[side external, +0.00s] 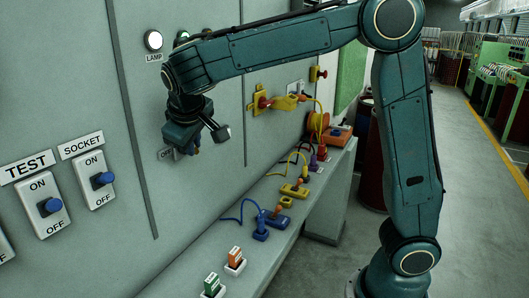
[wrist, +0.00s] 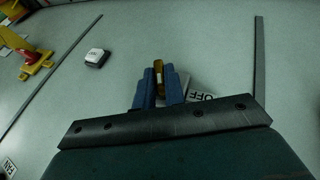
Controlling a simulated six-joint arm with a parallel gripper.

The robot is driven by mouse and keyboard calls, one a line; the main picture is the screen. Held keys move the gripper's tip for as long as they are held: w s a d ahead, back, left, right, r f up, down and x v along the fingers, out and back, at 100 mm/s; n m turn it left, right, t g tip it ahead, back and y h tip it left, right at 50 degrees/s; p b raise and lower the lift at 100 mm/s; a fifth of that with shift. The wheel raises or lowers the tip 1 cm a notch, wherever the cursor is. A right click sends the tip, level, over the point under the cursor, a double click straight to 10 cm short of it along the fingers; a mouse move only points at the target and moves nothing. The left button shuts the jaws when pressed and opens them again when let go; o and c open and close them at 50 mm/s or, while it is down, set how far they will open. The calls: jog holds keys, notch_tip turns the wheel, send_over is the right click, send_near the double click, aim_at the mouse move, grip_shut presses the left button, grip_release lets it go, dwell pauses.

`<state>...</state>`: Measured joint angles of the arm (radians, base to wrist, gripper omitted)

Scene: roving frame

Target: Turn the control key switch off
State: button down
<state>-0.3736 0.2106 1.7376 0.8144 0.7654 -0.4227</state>
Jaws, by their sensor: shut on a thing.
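In the wrist view, the blue fingers of my gripper (wrist: 159,88) are shut on a brass-coloured key (wrist: 159,70) at the panel. Most of the key and its switch body are hidden by the fingers. An OFF label (wrist: 200,96) shows just right of the fingers, partly covered. In the side external view, my gripper (side external: 194,149) is at the grey panel, and its body hides the key.
TEST (side external: 46,204) and SOCKET (side external: 95,180) switches with blue levers are on the panel at left. A white lamp (side external: 153,41) glows above. A shelf (side external: 262,204) below holds coloured plugs and connectors.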

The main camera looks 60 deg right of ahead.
jog(key=h, duration=0.2)
jog(key=n+h, duration=0.1)
jog(key=shift+a+f+h, duration=0.25)
jog(key=shift+a+h, duration=0.05)
jog(key=shift+a+f+n+t+h, duration=0.1)
jog(key=shift+n+t+h, duration=0.25)
jog(key=shift+h, duration=0.85)
jog(key=c, duration=1.5)
grip_release()
jog(key=shift+d+r+m+y, duration=0.15)
jog(key=shift+m+y, duration=0.1)
jog(key=shift+y, duration=0.65)
jog(key=shift+d+r+m+y, duration=0.15)
jog(key=shift+m+y, duration=0.1)
jog(key=shift+y, duration=0.65)
jog(key=shift+d+r+m+y, duration=0.15)
jog(key=shift+m+y, duration=0.1)
jog(key=shift+y, duration=0.65)
jog(key=shift+d+y, duration=0.1)
jog(key=shift+y, duration=0.8)
